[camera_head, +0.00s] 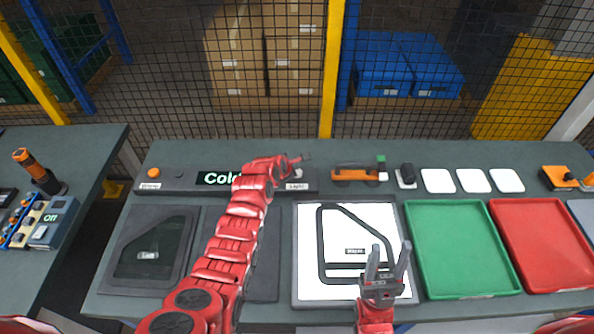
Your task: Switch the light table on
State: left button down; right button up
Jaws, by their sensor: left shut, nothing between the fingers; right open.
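The light table (311,283) is a bright white panel in the middle of the bench, with a black door frame (323,240) lying on it. Behind it, a dark control bar (221,189) carries a display whose readable letters are "Col" and a label reading "Light" (297,186) at its right end. My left gripper (301,159) is shut and empty, over the right end of the bar close to that label; whether it touches anything there cannot be told, and any switch there is hidden. My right gripper (389,254) is open and empty over the light table's front right part.
A dark glazed door panel (150,250) lies at left. A green tray (460,250) and a red tray (545,245) lie at right. An orange tool (355,174), a dark knob-like item (407,174) and white pads (438,181) line the back. Mesh fencing stands behind.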

pick_arm(q)
notch_tip(320, 180, up, 5)
jog(key=p, duration=0.4)
jog(key=shift+p, duration=0.35)
jog(key=shift+f, duration=0.1)
dwell(0.6)
